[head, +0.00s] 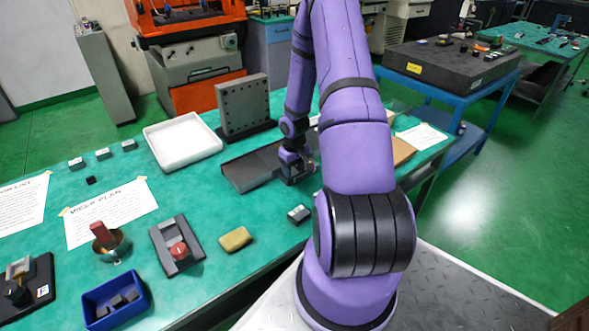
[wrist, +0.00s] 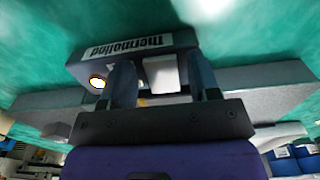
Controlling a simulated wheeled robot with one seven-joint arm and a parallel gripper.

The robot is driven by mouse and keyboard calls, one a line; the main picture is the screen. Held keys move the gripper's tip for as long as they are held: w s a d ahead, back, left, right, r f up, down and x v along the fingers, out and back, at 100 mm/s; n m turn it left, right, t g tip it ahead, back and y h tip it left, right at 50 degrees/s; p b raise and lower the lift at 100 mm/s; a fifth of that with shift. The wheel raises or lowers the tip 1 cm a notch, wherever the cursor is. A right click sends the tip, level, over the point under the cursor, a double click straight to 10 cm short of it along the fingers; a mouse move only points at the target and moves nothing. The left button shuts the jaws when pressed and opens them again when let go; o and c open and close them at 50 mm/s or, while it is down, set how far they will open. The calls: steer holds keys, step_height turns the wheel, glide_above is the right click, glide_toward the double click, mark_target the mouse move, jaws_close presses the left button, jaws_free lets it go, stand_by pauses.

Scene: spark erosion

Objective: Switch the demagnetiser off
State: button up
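In the wrist view a dark grey box (wrist: 145,45) with a white lettered label fills the upper middle; it appears to be the demagnetiser. My gripper (wrist: 160,64) is open, with one dark finger on each side of the white block. I cannot tell whether the fingers touch the box. In the head view my gripper (head: 297,172) is low over the bench beside a long grey tray-like piece (head: 245,174), and my arm hides much of the area.
On the green bench (head: 215,205) stand a white tray (head: 182,143), a drilled grey plate (head: 243,104), a red-knobbed block (head: 178,247), a yellow-brown pad (head: 235,239) and a small dark block (head: 299,214). A blue bin (head: 115,301) sits at the front left.

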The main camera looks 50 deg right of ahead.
steer(key=c, duration=0.7)
steer(key=shift+w, duration=0.1)
steer(key=shift+w+d+r+g+y, duration=0.1)
steer(key=shift+g+y, duration=0.05)
steer(key=shift+g, duration=0.6)
steer(key=shift+w+r+g+y, duration=0.1)
steer(key=shift+g+y, duration=0.05)
steer(key=shift+g, duration=0.6)
steer(key=o, duration=0.9)
